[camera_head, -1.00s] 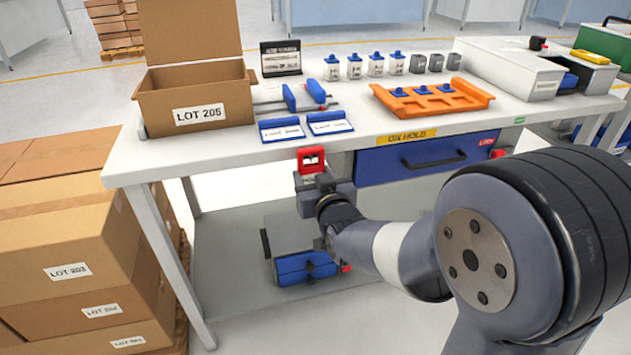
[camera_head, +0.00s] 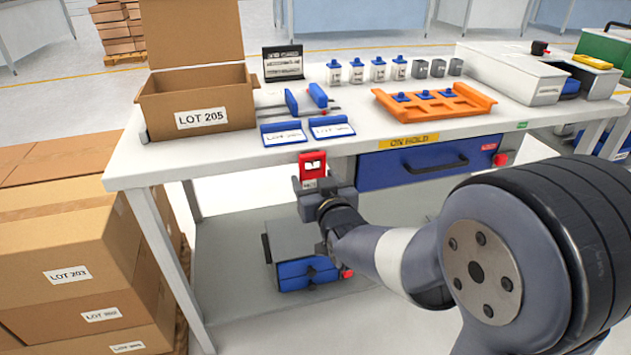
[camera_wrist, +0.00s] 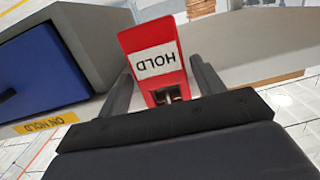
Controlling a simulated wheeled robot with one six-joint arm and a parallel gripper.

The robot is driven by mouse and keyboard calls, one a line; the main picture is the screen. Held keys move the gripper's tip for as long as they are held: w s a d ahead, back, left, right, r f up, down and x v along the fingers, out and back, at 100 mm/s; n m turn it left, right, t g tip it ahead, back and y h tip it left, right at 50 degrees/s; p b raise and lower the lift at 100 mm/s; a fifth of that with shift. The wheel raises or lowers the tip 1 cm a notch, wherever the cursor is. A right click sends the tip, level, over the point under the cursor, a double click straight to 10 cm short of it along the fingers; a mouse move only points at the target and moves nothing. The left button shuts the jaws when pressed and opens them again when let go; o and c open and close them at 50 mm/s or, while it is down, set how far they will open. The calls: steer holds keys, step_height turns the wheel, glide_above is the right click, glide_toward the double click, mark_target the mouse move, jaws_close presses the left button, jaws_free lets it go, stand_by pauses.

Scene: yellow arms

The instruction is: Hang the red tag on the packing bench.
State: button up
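The red tag (camera_head: 312,165) is at the front edge of the packing bench (camera_head: 240,165), left of the blue drawer. It is upright in the head view, with its white label low and partly behind my gripper. In the wrist view the tag (camera_wrist: 160,84) shows an upside-down "HOLD" label and a metal piece at its near end. My gripper (camera_wrist: 163,66) has its two dark fingers apart, one on each side of the tag, with small gaps. In the head view my gripper (camera_head: 318,190) is just below and in front of it. The tag's exact attachment cannot be made out.
The blue drawer (camera_head: 430,162) under an "ON HOLD" strip (camera_head: 415,140) is right of the tag. Two blue-framed cards (camera_head: 284,134) lie above it near the edge. A blue-and-grey device (camera_head: 305,272) sits on the lower shelf. Stacked cartons (camera_head: 60,240) stand left.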

steer(key=shift+o, duration=1.2)
steer(key=shift+s, duration=0.1)
steer(key=p+v, duration=0.1)
steer(key=v, duration=0.9)
steer(key=shift+s, duration=0.3)
steer(key=shift+w, duration=0.1)
steer(key=x, duration=1)
steer(key=shift+w+r, duration=0.25)
steer(key=shift+r, duration=0.05)
steer(key=shift+s+d+r+p, duration=0.15)
steer(key=shift+s+p, duration=0.25)
